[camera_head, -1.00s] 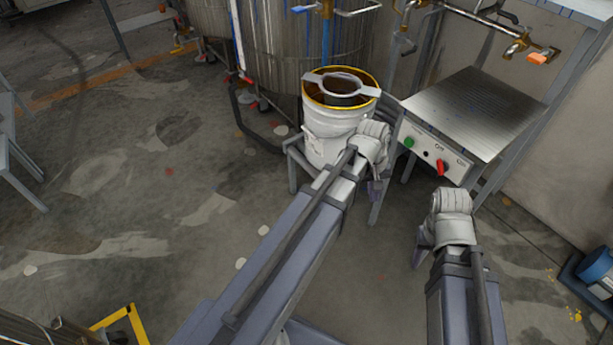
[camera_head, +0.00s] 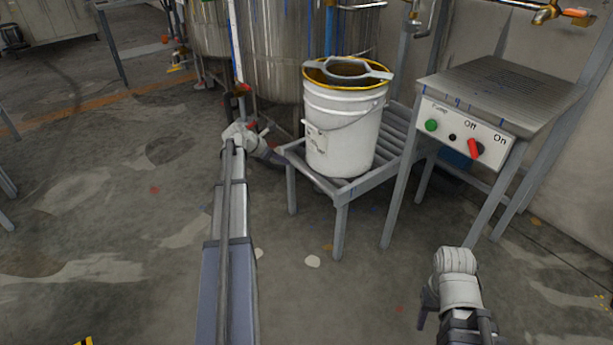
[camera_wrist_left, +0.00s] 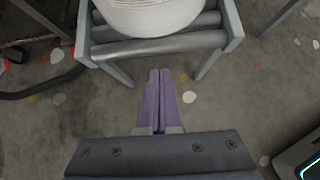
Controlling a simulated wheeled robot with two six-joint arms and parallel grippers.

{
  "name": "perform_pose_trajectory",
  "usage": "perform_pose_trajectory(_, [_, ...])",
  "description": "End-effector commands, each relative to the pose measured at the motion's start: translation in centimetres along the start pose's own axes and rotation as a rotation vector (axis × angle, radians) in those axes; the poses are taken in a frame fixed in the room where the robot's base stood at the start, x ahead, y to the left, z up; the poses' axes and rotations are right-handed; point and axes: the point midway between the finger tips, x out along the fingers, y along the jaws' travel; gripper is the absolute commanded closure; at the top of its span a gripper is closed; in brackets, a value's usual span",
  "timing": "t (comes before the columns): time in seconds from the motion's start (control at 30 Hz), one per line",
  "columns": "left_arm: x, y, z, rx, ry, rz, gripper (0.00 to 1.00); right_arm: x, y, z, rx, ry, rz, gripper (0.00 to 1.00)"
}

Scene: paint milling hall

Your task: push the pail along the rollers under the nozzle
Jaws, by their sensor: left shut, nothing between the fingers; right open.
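The white pail (camera_head: 340,128) stands upright on the grey roller stand (camera_head: 398,140), with a grey bracket-like piece (camera_head: 348,70) across its yellow-rimmed top. My left gripper (camera_head: 270,154) is left of the pail, near the stand's left end. In the left wrist view its fingers (camera_wrist_left: 160,98) are together and empty, pointing at the stand's end roller (camera_wrist_left: 160,46); the pail's base (camera_wrist_left: 150,16) is beyond, apart from them. My right gripper (camera_head: 428,303) is open and empty, low at right, away from the pail. A pipe end (camera_head: 415,14) hangs at the top edge, right of the pail; its upper part is cut off.
A steel tank (camera_head: 290,50) stands behind the pail. A metal bench (camera_head: 500,90) with a control panel (camera_head: 462,132) and red switch (camera_head: 475,149) stands right of the rollers. A brass valve (camera_head: 546,13) is above it.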

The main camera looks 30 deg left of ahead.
Motion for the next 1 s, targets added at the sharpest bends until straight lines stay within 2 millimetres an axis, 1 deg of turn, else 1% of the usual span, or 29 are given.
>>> perform_pose_trajectory(0.03, [0.1, 0.6, -0.5, -0.017, -0.005, 0.006, 1.00, 0.4, 0.0, 0.0, 0.000, 0.000, 0.000, 0.50])
perform_pose_trajectory(0.07, [0.0, 0.7, -0.5, -0.025, -0.007, 0.008, 1.00, 0.5, 0.0, 0.0, 0.000, 0.000, 0.000, 0.50])
perform_pose_trajectory(0.17, [-0.1, 0.8, -0.5, -0.034, -0.009, 0.009, 1.00, 0.4, 0.0, 0.0, 0.000, 0.000, 0.000, 0.50])
perform_pose_trajectory(0.27, [0.3, 0.8, -0.5, -0.032, -0.009, 0.008, 1.00, 0.7, -0.1, 0.0, 0.001, 0.000, 0.000, 0.50])
perform_pose_trajectory(0.37, [1.6, 0.8, -0.7, -0.030, -0.008, 0.007, 1.00, 1.7, -0.2, -0.1, 0.002, 0.000, 0.000, 0.50])
perform_pose_trajectory(0.7, [8.4, 0.8, -0.8, -0.027, -0.008, 0.006, 1.00, 6.6, -0.7, -0.4, 0.010, 0.001, 0.000, 0.50])
perform_pose_trajectory(0.83, [10.6, 0.8, -0.7, -0.028, -0.008, 0.007, 1.00, 8.1, -0.8, -0.5, 0.010, 0.002, 0.000, 0.50])
perform_pose_trajectory(0.9, [10.9, 0.9, 0.6, -0.027, -0.007, 0.007, 1.00, 7.4, -0.7, -0.5, 0.010, 0.002, 0.000, 0.50])
perform_pose_trajectory(1.0, [11.7, 0.9, 1.5, -0.027, -0.007, 0.006, 1.00, 7.4, -0.7, -0.5, 0.009, 0.002, 0.000, 0.50])
